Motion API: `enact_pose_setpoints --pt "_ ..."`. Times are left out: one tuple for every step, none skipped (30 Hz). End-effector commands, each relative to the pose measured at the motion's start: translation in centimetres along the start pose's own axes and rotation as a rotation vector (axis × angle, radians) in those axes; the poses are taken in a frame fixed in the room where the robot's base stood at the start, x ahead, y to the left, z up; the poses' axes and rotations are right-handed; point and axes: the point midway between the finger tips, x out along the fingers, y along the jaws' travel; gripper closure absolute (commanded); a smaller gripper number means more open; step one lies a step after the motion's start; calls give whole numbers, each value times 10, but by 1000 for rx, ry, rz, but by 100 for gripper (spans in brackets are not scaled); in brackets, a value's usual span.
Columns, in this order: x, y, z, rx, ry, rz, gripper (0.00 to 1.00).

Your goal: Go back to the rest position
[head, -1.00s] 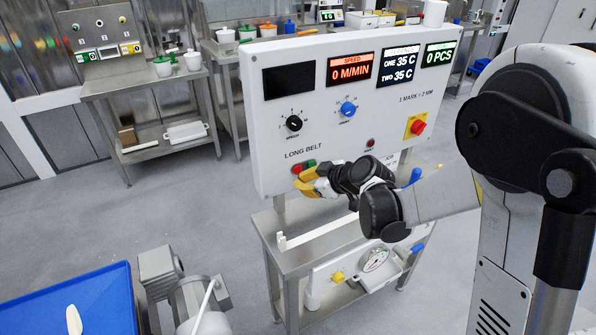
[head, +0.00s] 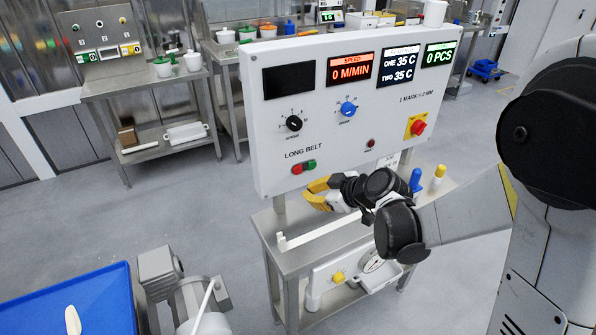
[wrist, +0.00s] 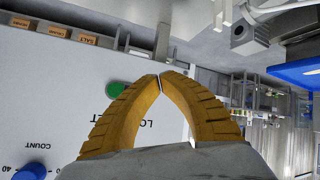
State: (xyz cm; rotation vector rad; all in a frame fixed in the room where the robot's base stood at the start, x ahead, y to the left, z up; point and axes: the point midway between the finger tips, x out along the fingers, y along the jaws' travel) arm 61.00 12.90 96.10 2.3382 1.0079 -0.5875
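My gripper (head: 314,193) has yellow fingers and is at the lower edge of the white control panel (head: 330,115), below and right of its red and green buttons (head: 303,167). It is apart from them in the head view. In the wrist view the yellow fingertips (wrist: 161,76) meet and nothing shows between them. The panel face (wrist: 60,110) and the green button (wrist: 115,89) lie behind and left of the fingers there. The panel displays read 0 M/MIN and 0 PCS.
A steel stand (head: 285,262) with a white bar, blue and yellow-topped bottles (head: 438,174) and a lower shelf is under my arm. A blue tray (head: 105,305) and a grey motor (head: 160,270) are at lower left. Floor (head: 140,205) on the left is clear.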

Motion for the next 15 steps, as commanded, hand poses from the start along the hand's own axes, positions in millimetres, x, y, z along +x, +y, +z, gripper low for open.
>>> enact_pose_setpoints --pt "0 0 0 0 0 0 100" --pt "0 0 0 0 0 0 100" --pt "0 0 0 0 0 0 100" --pt "0 0 0 0 0 0 100" --pt "0 0 0 1 -1 0 100" --pt "-2 0 -1 6 -4 1 100" --pt "-5 -1 -1 12 -9 1 100" --pt "-9 -1 -2 24 -15 2 100" --pt "-16 -2 -4 43 -30 5 100" --pt "-22 -3 -5 62 -42 8 100" --pt "-30 -4 -6 86 -59 12 100" --pt "-43 -7 -7 122 -83 19 100" --pt "-53 -9 -8 154 -103 26 100" --pt "-65 -12 -8 187 -125 35 100" --pt "-80 -16 -7 234 -155 49 100"
